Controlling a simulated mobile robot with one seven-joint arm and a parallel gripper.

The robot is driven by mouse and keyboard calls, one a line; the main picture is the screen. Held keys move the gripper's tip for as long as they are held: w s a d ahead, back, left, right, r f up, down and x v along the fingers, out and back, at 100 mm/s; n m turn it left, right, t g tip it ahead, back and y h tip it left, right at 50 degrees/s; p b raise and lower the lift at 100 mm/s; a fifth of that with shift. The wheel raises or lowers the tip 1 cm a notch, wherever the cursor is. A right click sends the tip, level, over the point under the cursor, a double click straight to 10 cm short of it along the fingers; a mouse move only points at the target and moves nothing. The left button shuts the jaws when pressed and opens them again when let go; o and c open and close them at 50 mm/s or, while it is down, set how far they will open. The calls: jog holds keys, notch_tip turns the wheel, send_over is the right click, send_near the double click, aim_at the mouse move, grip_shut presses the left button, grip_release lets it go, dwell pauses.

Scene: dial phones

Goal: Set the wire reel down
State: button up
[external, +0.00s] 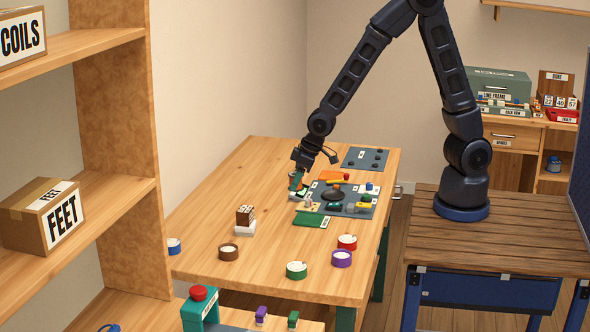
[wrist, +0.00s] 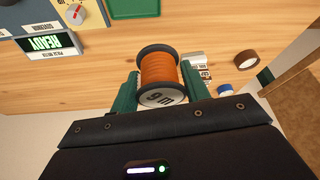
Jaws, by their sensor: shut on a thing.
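The wire reel (wrist: 158,72) is wound with orange wire between dark flanges, and its near end has a pale label with dark print. My gripper (wrist: 160,85) is shut on it, with a green finger on each side. In the external view my gripper (external: 298,184) is low over the wooden table (external: 205,235), at the left edge of the dark mat with parts. The reel is small and mostly hidden there. I cannot tell whether it touches the table.
A dark panel (external: 365,158) lies behind. The table's left part is mostly bare.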

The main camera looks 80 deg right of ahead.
jog(key=shift+f, duration=5.45)
jog(key=shift+f, duration=0.3)
jog(key=o, duration=1)
jog(key=shift+o, duration=0.2)
jog(key=shift+r, duration=0.15)
